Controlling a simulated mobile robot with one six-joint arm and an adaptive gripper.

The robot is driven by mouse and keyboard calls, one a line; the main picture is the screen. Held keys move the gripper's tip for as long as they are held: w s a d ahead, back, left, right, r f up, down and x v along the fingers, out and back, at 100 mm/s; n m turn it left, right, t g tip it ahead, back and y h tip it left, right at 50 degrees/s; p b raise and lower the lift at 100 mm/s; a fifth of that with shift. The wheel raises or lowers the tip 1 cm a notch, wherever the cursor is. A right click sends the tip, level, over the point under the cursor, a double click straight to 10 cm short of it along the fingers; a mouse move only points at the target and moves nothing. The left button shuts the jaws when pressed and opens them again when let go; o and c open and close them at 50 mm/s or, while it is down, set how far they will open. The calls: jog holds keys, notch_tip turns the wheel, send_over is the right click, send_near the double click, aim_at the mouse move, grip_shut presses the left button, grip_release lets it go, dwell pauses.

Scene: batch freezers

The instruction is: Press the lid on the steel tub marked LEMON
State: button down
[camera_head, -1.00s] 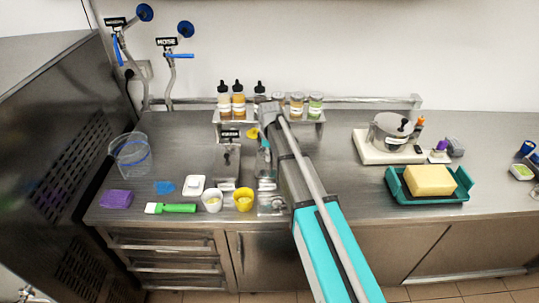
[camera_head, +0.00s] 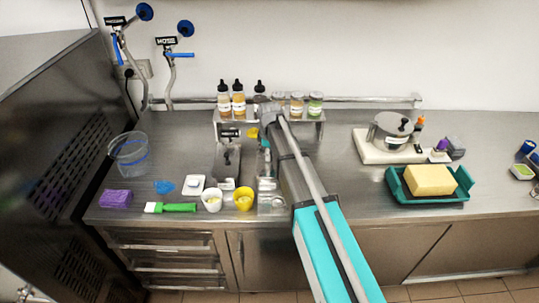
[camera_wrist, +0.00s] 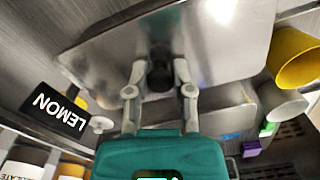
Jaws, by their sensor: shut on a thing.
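A wide, flat steel lid (camera_wrist: 215,40) fills the upper part of the wrist view. My gripper (camera_wrist: 160,90) has its two grey fingers closed around the lid's dark knob (camera_wrist: 160,76). A black LEMON sign (camera_wrist: 55,115) appears upside down at left in the wrist view. In the head view a small black sign (camera_head: 230,132) stands behind a steel shape with a dark knob (camera_head: 227,163), left of my arm. My fingers are not clear there. I cannot tell whether the lid sits fully on the tub.
A yellow cup (camera_head: 243,201) and a white cup (camera_head: 212,201) stand close in front. A shelf (camera_head: 300,118) with several bottles and jars is behind. A green-handled brush (camera_head: 172,208) lies at the front left. The right counter has a pot (camera_head: 390,132) and a teal tray (camera_head: 400,192).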

dwell(0.7)
jog(key=shift+c, duration=2.1)
grip_release()
jog(key=o, duration=0.4)
jog(key=shift+r, duration=0.1)
jog(key=shift+r+p, duration=3.4)
jog(key=shift+p, duration=0.05)
grip_shut()
